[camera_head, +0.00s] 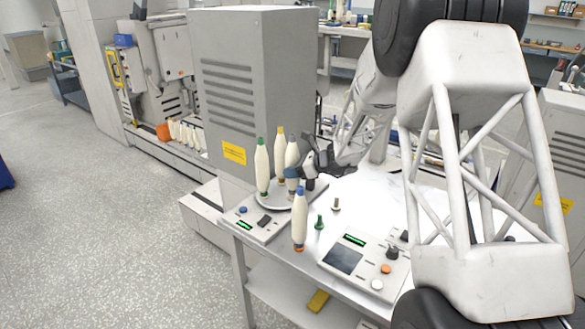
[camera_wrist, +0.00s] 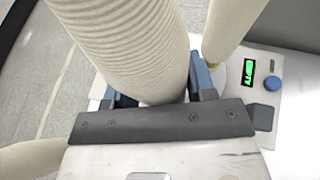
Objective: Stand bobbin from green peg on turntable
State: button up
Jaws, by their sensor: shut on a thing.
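My gripper (camera_head: 293,177) is shut on a cream bobbin with a grey tip (camera_head: 292,153). The bobbin also fills the middle of the wrist view (camera_wrist: 130,45), between the two blue-grey fingers. It looks upright, at the right side of the round white turntable (camera_head: 272,207). Its foot is hidden, so I cannot tell whether it touches the turntable. A green-tipped bobbin (camera_head: 262,168) and a yellow-tipped bobbin (camera_head: 280,150) stand upright on the turntable. The green peg (camera_head: 320,222) on the table is bare.
A blue-tipped bobbin (camera_head: 300,222) stands near the table's front edge, left of the green peg. A bare grey-brown peg (camera_head: 336,204) is behind it. A control box (camera_head: 360,262) stands at front right, a smaller panel (camera_head: 256,222) at left. A grey cabinet (camera_head: 240,90) rises behind the turntable.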

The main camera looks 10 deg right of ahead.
jog(key=shift+f, duration=0.7)
dwell(0.3)
jog(key=o, duration=1)
jog(key=shift+o, duration=0.2)
jog(key=v, duration=0.7)
jog(key=shift+s+d+r, duration=0.15)
jog(key=shift+d+r, duration=0.05)
jog(key=shift+d, duration=0.1)
